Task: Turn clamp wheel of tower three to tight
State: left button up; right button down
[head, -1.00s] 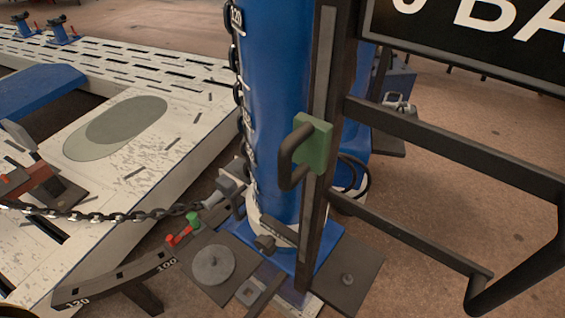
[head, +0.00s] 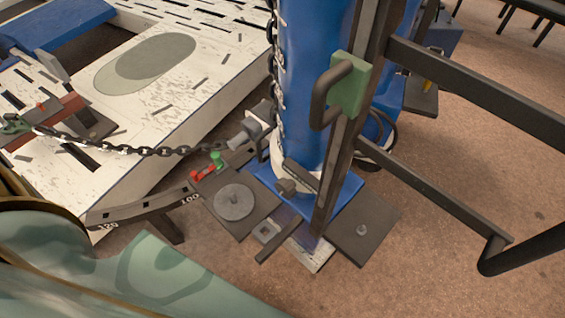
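A blue tower column (head: 311,90) stands on a blue base plate (head: 342,196) in the head view. A small dark knob with a bar (head: 290,186) sits low on its front. A round grey disc (head: 234,202) lies on a dark plate just left of the base. I cannot tell which part is the clamp wheel, and no tower number or tight mark is readable. A red handle (head: 204,174) and a green knob (head: 215,159) sit behind the disc. Neither of my grippers is in view; a pale green arm link of mine fills the lower left.
A dark upright carries a green block (head: 350,85) with a black handle. Dark rails (head: 480,90) run out to the right. A chain (head: 150,151) hangs between the white slotted bench (head: 195,95) and the tower. A curved scale marked 120 and 100 (head: 140,208) lies left. Brown floor at lower right is clear.

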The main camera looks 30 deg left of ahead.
aim_at(285, 187)
jog(key=u, duration=0.8)
